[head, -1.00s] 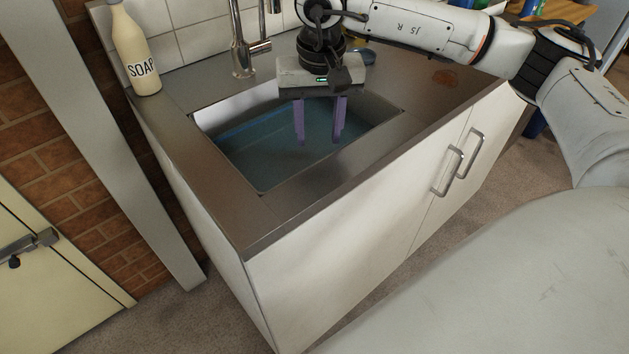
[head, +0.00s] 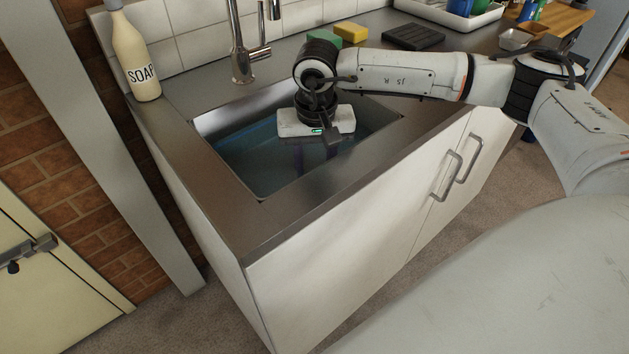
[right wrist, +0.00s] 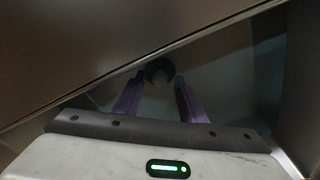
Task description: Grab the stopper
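The sink basin (head: 245,165) holds bluish water. My right gripper (head: 315,165) reaches down into the basin, its purple fingers apart and partly under the water. In the right wrist view a dark round thing with a paler centre, which looks like the stopper (right wrist: 160,70), lies in line with the gap between the fingertips of my right gripper (right wrist: 159,84). I cannot tell whether the fingers touch it. The stopper cannot be made out in the head view. My left gripper is not in view.
A soap bottle (head: 136,55) and the tap (head: 240,50) stand behind the basin. Green (head: 325,36) and yellow (head: 351,32) blocks, a dark slab (head: 413,37) and a white tray (head: 455,14) lie along the back counter. The front counter strip (head: 300,198) is clear.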

